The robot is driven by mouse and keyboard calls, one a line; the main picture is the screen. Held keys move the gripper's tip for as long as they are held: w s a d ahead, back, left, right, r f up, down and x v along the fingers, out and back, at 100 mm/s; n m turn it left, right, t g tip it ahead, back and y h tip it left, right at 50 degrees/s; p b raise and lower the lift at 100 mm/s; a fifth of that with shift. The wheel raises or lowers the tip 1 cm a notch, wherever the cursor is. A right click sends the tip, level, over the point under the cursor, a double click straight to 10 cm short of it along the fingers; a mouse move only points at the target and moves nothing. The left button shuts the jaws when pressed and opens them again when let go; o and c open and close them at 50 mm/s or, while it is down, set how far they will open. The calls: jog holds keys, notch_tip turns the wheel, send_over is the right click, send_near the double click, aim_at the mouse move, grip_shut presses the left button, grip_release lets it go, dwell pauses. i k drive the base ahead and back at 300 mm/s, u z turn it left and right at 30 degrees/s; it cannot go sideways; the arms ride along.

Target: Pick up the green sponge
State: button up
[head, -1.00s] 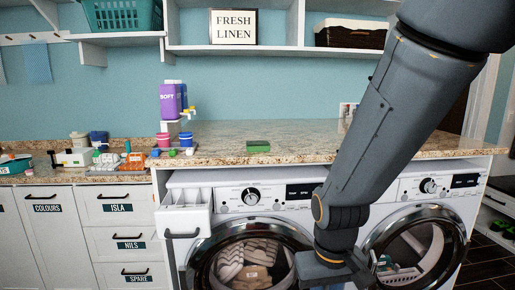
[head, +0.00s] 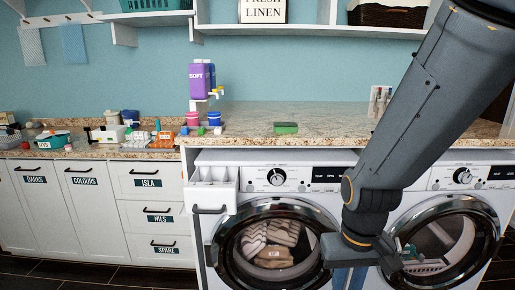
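The green sponge (head: 286,128) lies flat near the front edge of the granite countertop (head: 330,117) above the washing machines. It is a small block with bare counter around it. My arm reaches down from the upper right, to the right of the sponge. The wrist hangs in front of the machines, below counter height and apart from the sponge. My gripper's fingers are not clearly made out at the low end of the arm, so I cannot tell whether it is open or shut.
Left of the sponge stand a purple bottle (head: 199,82) and pink-and-blue tubs (head: 193,118). The lower counter at left holds an orange tray (head: 163,140) and several small items. Two front-loading machines (head: 275,245) stand below. A shelf (head: 300,30) hangs above. The counter's middle is clear.

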aim_at(279, 127)
jog(key=u, duration=0.25)
jog(key=i, duration=0.9)
jog(key=u, duration=0.2)
